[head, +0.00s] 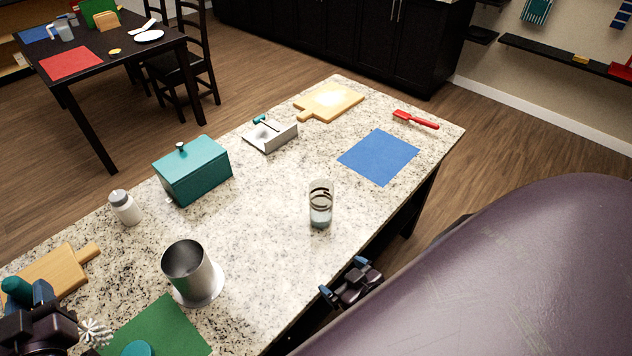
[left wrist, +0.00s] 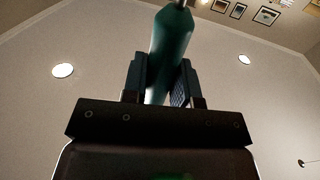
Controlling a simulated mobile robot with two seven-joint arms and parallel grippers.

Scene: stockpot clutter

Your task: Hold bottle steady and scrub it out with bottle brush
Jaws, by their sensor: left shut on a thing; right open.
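My left gripper (head: 30,298) is shut on the teal handle of the bottle brush (head: 15,287) at the lower left of the head view. The brush's white bristle head (head: 95,332) shows to the right of the gripper, near the green mat. In the left wrist view the teal handle (left wrist: 171,45) stands between the two fingers. A clear bottle (head: 320,207) with dark rings and a bluish bottom stands upright near the counter's front edge, well apart from the brush. My right gripper (head: 352,285) is open and empty, below and right of the bottle by that edge.
A metal canister (head: 192,272), a white shaker (head: 124,208) and a teal box (head: 193,170) stand on the left part of the counter. A green mat (head: 165,325) lies at the front left, a blue mat (head: 379,157) at the right. The counter around the bottle is clear.

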